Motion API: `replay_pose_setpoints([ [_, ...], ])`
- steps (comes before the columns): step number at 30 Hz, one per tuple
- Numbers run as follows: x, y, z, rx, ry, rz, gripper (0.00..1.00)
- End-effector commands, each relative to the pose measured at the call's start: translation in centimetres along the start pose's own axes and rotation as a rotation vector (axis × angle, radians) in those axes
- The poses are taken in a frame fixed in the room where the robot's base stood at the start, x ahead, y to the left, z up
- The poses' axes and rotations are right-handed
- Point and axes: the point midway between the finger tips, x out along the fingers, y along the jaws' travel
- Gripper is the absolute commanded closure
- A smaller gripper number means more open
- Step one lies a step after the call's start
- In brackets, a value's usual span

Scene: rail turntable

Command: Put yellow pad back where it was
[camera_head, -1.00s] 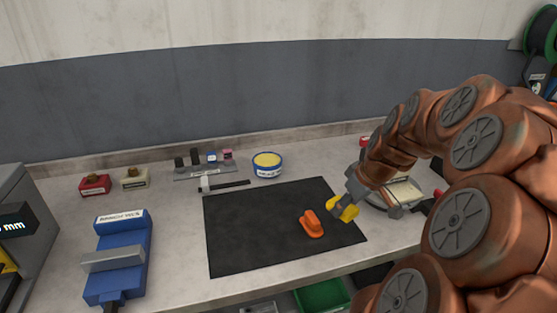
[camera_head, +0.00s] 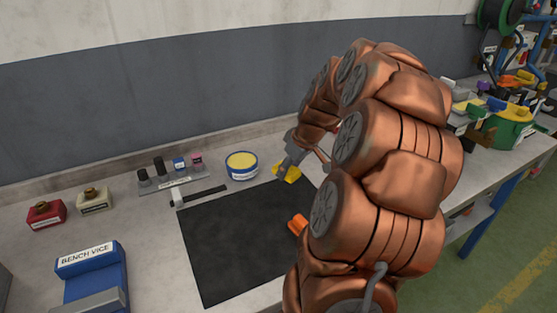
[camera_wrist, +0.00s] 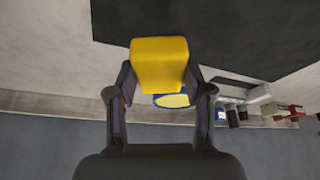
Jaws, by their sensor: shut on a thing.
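The yellow pad (camera_wrist: 158,65) is a small block held between the two fingers of my gripper (camera_wrist: 160,100) in the wrist view. In the head view the yellow pad (camera_head: 287,172) shows at the end of my gripper (camera_head: 288,165), by the back right corner of the black mat (camera_head: 235,240). A round blue tub with a yellow top (camera_head: 242,165) stands on the bench just left of my gripper. In the wrist view the tub (camera_wrist: 172,100) is partly hidden behind the pad. I cannot tell how high the pad is above the bench.
An orange object (camera_head: 298,224) on the mat is partly hidden by my arm. A hammer (camera_head: 200,196) lies along the mat's back edge. A small rack (camera_head: 172,184), a cream block (camera_head: 95,203), a red block (camera_head: 45,216) and a blue bench vice (camera_head: 92,275) are to the left.

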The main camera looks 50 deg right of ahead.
Motion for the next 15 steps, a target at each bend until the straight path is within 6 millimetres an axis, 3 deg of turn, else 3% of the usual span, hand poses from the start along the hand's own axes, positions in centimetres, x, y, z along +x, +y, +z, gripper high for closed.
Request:
replay_pose_setpoints([
  [15, 2.8, 3.5, -5.3, 0.0, -0.001, 0.0, 0.87],
])
